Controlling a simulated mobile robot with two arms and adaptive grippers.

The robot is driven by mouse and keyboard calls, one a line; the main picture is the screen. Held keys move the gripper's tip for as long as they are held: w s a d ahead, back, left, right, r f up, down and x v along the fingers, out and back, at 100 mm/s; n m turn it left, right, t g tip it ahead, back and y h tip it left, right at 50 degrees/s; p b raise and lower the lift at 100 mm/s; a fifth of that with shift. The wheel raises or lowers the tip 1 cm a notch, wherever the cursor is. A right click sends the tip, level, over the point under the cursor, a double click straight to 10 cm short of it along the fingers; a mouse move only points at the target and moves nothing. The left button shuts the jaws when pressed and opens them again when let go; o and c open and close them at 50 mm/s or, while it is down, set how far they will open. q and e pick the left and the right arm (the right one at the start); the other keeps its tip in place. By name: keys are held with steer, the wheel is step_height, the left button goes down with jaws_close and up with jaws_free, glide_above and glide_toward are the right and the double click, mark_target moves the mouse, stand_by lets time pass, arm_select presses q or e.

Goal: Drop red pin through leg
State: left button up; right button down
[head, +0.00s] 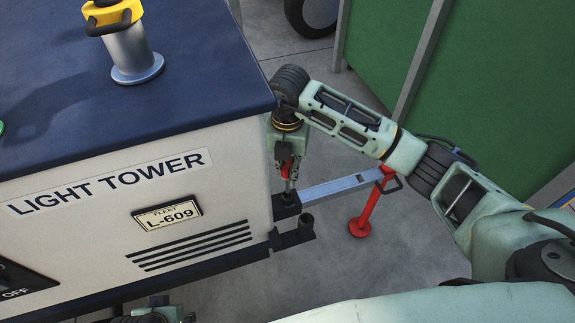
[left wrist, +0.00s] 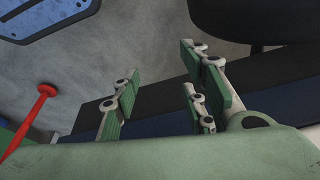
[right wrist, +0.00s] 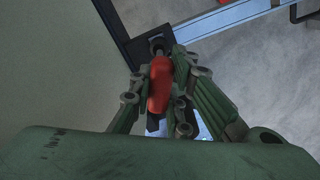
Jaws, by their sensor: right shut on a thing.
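My right gripper (head: 288,176) points down at the corner of the light tower, shut on the red pin (head: 286,167). In the right wrist view the red pin (right wrist: 159,84) sits between the closed fingers, its lower end over a dark bracket (right wrist: 146,40). I cannot tell whether its tip has entered a hole. The leg (head: 340,188), a silver beam, runs right from the dark corner bracket (head: 287,210) to a red jack (head: 366,212) standing on the floor. My left gripper (left wrist: 160,98) is open and empty low by the tower.
The light tower (head: 205,190) fills the left, with a blue top and a yellow-capped post (head: 130,45). A green container wall (head: 500,90) is at the right. Grey floor around the jack is clear.

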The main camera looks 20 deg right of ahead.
arm_select(q)
steer(key=shift+f, duration=0.3)
steer(key=shift+r, duration=0.1)
steer(key=shift+s+f, duration=0.1)
steer(key=shift+f, duration=0.2)
arm_select(e)
steer(key=shift+f, duration=0.25)
steer(key=shift+f, duration=0.25)
steer(key=shift+f+b, duration=0.35)
steer(key=shift+f, duration=0.1)
arm_select(q)
step_height(320, 180, up, 4)
steer(key=shift+f, duration=0.2)
steer(key=shift+s, duration=0.15)
arm_select(e)
steer(key=shift+f, duration=0.15)
stand_by(0.5)
